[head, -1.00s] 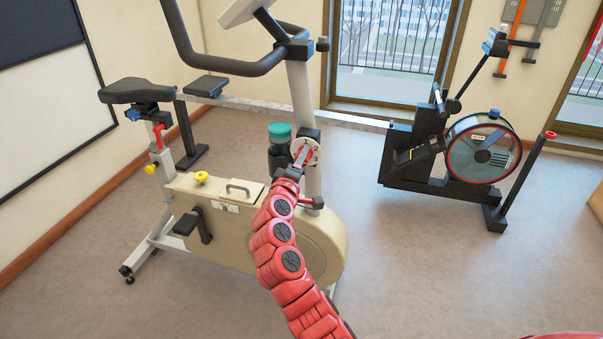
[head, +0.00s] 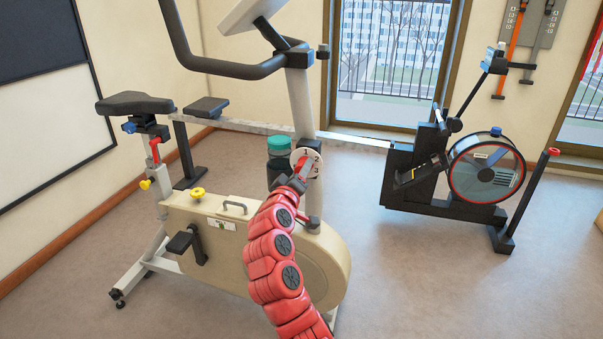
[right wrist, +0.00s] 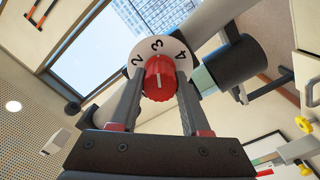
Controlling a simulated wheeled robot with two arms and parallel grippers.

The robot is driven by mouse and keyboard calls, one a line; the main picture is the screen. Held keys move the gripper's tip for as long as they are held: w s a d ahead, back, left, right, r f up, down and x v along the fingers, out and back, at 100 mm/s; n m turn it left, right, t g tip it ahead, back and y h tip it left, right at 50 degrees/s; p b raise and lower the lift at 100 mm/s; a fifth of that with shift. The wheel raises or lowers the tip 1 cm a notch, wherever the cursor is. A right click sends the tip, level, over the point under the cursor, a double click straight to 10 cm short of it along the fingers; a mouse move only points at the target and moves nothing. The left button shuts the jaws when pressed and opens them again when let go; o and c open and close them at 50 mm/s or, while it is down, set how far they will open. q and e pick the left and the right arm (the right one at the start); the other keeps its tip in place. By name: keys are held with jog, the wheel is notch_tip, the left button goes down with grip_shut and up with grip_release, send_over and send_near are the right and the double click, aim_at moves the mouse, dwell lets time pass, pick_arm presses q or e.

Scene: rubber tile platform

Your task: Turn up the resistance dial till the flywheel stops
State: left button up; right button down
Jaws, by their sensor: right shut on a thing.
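The resistance dial is a red ribbed knob (right wrist: 160,78) on a white round plate (head: 311,157) on the exercise bike's post. In the right wrist view, numerals 2, 3 and 4 show on the plate. The knob's pale line points at about the 3. My right gripper (right wrist: 160,92) is shut on the knob, with one finger on each side. In the head view my right gripper (head: 300,176) partly covers the dial. The bike's round beige housing (head: 325,262) is low at the front; I see no bare flywheel there. My left gripper is out of view.
A green-lidded bottle (head: 279,148) sits beside the post, close to the dial. The handlebar (head: 225,66) is above. A rowing machine (head: 485,168) with a caged round wheel stands at the right. Open grey floor (head: 430,285) lies at the lower right.

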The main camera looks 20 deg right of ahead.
jog(key=shift+c, duration=1.9)
grip_release()
jog(key=p+v, duration=0.2)
jog(key=v, duration=1.5)
jog(key=shift+s+a, duration=0.15)
